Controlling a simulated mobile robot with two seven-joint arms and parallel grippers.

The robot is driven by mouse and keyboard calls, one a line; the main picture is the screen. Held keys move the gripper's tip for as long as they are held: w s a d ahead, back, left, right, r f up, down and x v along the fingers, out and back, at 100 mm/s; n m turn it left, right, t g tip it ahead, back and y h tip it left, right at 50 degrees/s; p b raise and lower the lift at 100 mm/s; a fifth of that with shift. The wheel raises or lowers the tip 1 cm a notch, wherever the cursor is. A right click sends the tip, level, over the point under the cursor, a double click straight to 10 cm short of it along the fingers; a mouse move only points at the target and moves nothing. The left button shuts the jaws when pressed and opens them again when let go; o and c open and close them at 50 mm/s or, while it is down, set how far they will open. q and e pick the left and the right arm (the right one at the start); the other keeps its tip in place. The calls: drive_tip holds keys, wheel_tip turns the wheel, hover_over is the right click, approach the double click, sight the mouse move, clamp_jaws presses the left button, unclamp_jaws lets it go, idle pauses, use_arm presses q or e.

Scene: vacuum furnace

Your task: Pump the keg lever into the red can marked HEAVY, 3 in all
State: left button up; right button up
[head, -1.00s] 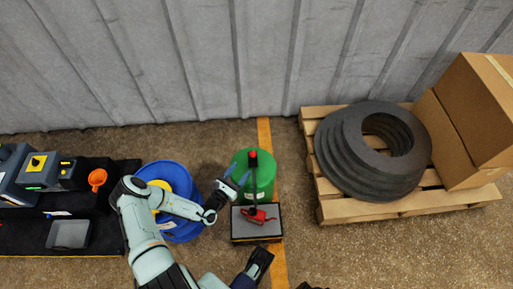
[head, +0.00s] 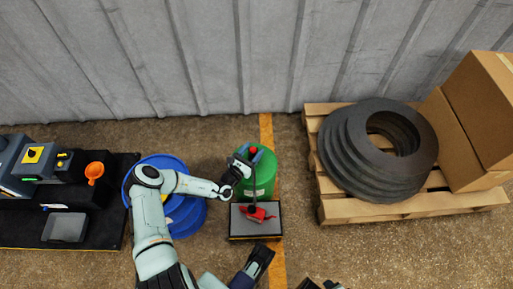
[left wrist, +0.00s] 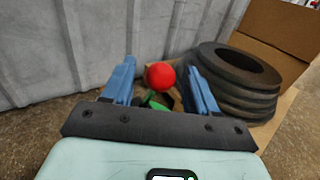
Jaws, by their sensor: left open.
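The green keg (head: 265,178) stands on the floor near the yellow line. A dark upright lever with a red knob (head: 253,150) rises in front of it. The red can (head: 257,216) lies low on a grey-topped, black-edged stand (head: 240,225) in front of the keg; its marking cannot be read. My left gripper (head: 246,160) is open at the lever's top, beside the knob. In the left wrist view the red knob (left wrist: 160,76) sits between the two blue fingers, with gaps on both sides. Part of the keg's green (left wrist: 157,101) shows below it.
A blue drum (head: 190,213) stands left of the keg, partly behind my left arm. A black bench with grey devices and an orange funnel (head: 95,171) is further left. On the right a pallet (head: 345,212) bears dark rings (head: 375,180) and a carton (head: 480,110).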

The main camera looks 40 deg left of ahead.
use_arm(q)
drive_tip(key=shift+w+a+b, duration=0.1)
drive_tip(key=shift+w+b, duration=0.25)
drive_tip(key=shift+w, duration=1.05)
use_arm(e)
drive_tip(key=shift+w+d+f, duration=0.4)
drive_tip(key=shift+w+f, duration=0.05)
drive_tip(key=shift+w, duration=0.3)
use_arm(q)
clamp_jaws()
drive_tip(key=shift+s+d+m+t+p, duration=0.2)
drive_tip(key=shift+s+m+t+p, duration=0.05)
drive_tip(key=shift+m+t+p, duration=0.1)
drive_tip(key=shift+s+d+f+m+t, duration=0.25)
drive_tip(key=shift+s+m+t, duration=0.1)
drive_tip(key=shift+t, duration=0.2)
use_arm(e)
drive_tip(key=shift+s+a+r, duration=0.35)
drive_tip(key=shift+s+r, duration=0.05)
drive_tip(key=shift+s, duration=0.3)
use_arm(q)
unclamp_jaws()
